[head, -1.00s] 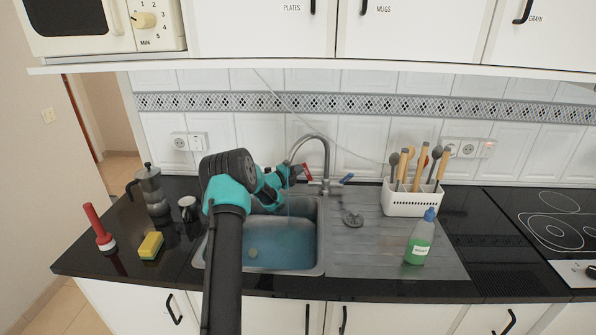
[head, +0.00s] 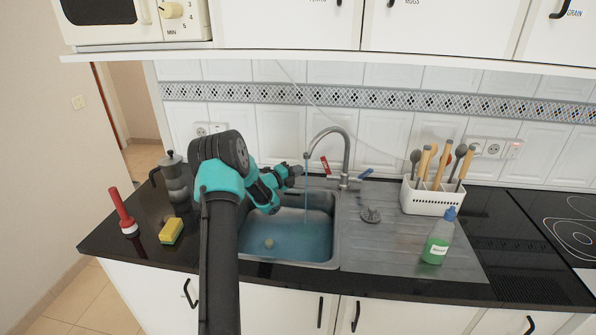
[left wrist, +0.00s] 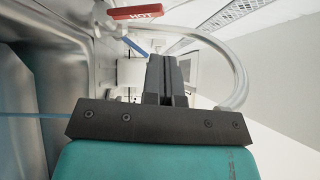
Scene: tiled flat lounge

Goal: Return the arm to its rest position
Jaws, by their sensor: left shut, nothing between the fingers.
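My left arm reaches over the sink (head: 337,240) from the front. Its black and teal gripper (head: 298,170) is shut and empty, just left of the tap's red hot lever (head: 324,165) and apart from it. In the left wrist view the closed black fingers (left wrist: 168,80) show with nothing between them, and the red lever marked HOT (left wrist: 135,13) is at the top. The curved metal tap (head: 346,150) has a blue lever (head: 366,173) on its right. A thin blue water stream (head: 306,200) runs down into the sink. My right gripper is not in view.
A green soap bottle (head: 438,240) and a white utensil rack (head: 432,200) are to the right. The drainboard (head: 385,250) is mostly clear.

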